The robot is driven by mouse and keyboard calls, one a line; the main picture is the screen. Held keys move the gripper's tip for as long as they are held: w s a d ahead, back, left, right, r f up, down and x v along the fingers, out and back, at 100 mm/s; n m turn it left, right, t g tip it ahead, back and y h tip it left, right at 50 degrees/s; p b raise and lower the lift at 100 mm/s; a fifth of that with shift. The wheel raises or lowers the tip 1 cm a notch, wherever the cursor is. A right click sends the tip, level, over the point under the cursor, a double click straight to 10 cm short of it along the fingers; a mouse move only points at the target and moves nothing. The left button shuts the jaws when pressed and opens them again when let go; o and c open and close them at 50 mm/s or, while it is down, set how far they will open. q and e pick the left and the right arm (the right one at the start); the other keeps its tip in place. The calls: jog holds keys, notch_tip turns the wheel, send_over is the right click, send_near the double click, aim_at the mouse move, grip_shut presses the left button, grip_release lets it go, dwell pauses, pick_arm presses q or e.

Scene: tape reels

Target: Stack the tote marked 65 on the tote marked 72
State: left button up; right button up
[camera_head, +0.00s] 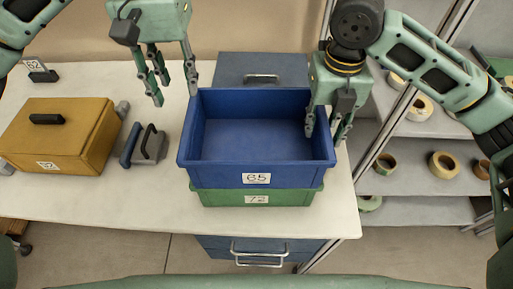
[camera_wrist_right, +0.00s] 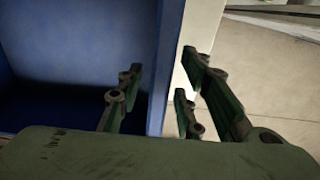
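The blue tote marked 65 (camera_head: 256,179) sits on top of the green tote marked 72 (camera_head: 228,197) on the table, looking level. The blue tote is empty. My right gripper (camera_head: 324,128) straddles its right wall, one side inside and the other outside. In the right wrist view the fingers (camera_wrist_right: 165,108) are open, with gaps on both sides of the blue wall (camera_wrist_right: 165,75). My left gripper (camera_head: 172,92) is open and empty beside the blue tote's back left corner. Most of the green tote is hidden beneath the blue one.
A yellow case marked 62 (camera_head: 75,130) stands on the white table (camera_head: 90,200) at left, with a grey tool with handles (camera_head: 150,148) beside it. Shelves with tape reels (camera_head: 444,164) stand at right. The front table strip is clear.

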notch_tip(320, 180, up, 12)
dwell(0.6)
dwell(0.8)
